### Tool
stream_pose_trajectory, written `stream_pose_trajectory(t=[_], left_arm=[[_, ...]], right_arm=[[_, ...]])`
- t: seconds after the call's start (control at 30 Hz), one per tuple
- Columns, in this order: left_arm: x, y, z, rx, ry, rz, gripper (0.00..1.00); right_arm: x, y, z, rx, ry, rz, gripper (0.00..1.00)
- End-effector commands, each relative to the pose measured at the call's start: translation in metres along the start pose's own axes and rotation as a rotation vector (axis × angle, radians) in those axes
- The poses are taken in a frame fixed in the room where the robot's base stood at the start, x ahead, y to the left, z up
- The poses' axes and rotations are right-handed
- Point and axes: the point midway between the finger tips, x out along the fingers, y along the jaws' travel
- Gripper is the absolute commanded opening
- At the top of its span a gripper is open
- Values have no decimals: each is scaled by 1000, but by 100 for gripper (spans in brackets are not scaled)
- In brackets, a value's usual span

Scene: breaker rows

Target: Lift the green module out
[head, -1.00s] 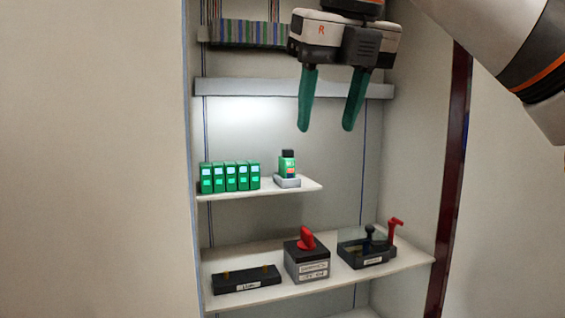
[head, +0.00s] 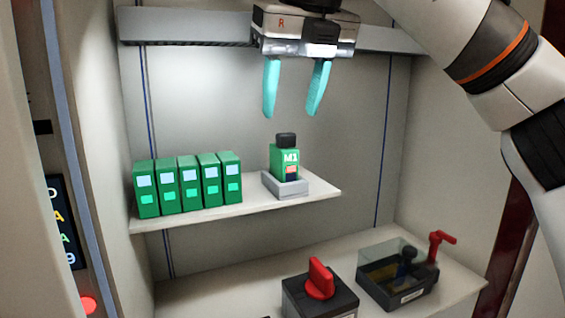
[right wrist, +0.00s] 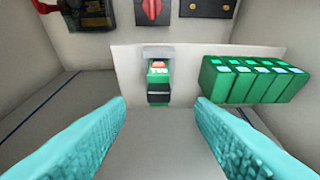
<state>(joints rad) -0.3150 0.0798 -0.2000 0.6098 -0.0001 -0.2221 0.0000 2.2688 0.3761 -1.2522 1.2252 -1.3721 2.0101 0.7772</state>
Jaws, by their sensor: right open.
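The green module (head: 284,161), marked M1 with a black top grip, stands upright in a grey socket (head: 287,187) near the right end of the upper shelf. My right gripper (head: 292,112) hangs above it with both teal fingers pointing down, open and empty, apart from the module. In the right wrist view the module (right wrist: 158,78) shows between and beyond the two open fingers (right wrist: 160,125). My left gripper is not in view.
Several green modules (head: 188,184) stand in a row left of the socket on the shelf (head: 235,211). On the lower shelf are a box with a red knob (head: 320,279) and a clear-covered box with a red lever (head: 440,241). A grey rail (head: 190,28) crosses behind my gripper.

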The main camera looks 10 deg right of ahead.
Motion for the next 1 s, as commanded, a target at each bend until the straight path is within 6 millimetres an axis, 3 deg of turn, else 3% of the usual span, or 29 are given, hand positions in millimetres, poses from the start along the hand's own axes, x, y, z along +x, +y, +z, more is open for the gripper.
stream_pose_trajectory(t=[0.17,0.43,0.67,0.93,1.0], left_arm=[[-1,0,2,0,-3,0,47],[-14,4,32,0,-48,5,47],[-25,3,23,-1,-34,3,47],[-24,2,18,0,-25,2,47],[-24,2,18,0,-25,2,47]], right_arm=[[23,0,0,-1,-1,-1,49],[43,1,-3,1,-2,0,49],[75,0,-4,1,-1,0,49],[79,0,-3,1,1,0,49],[79,0,-3,1,1,0,39]])
